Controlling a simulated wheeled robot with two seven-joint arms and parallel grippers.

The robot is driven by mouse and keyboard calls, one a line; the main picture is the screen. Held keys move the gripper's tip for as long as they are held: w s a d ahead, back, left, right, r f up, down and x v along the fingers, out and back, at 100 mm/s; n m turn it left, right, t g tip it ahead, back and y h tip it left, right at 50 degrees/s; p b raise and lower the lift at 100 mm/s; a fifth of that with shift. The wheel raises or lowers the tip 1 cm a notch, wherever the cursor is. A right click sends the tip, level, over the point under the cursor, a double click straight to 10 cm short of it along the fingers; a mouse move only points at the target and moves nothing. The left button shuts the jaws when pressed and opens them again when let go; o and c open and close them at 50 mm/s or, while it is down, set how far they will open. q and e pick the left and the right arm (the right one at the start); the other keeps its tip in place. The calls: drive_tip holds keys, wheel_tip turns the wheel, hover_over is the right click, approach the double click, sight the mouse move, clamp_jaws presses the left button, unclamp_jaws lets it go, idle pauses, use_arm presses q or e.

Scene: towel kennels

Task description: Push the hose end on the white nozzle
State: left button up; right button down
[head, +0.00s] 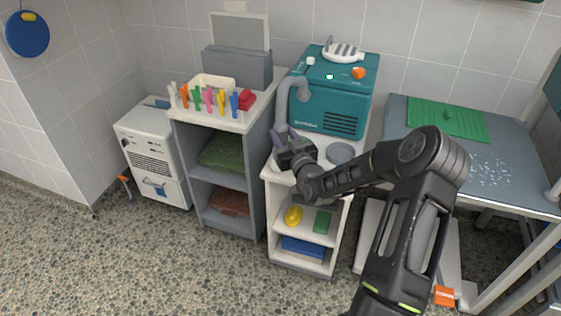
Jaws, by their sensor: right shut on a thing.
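The grey hose (283,110) arcs out of the teal dryer (335,108) and hangs down its left side. My right gripper (283,141) is at the lower end of this hose, just above the white cabinet's top. It is shut on the hose end, which is mostly hidden by the gripper. A white slotted piece (343,53), which looks like the white nozzle, lies on top of the dryer, well apart from the hose end. My left gripper is out of view.
A grey round dish (341,153) sits right of my gripper. A shelf unit (240,126) with coloured clips (209,97) stands to the left. A grey table (400,125) with a green mat (447,118) is at the right. My right arm crosses the front.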

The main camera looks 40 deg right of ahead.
wheel_tip(320, 180, up, 20)
drive_tip(key=p, duration=1)
drive_tip(key=shift+r, duration=0.15)
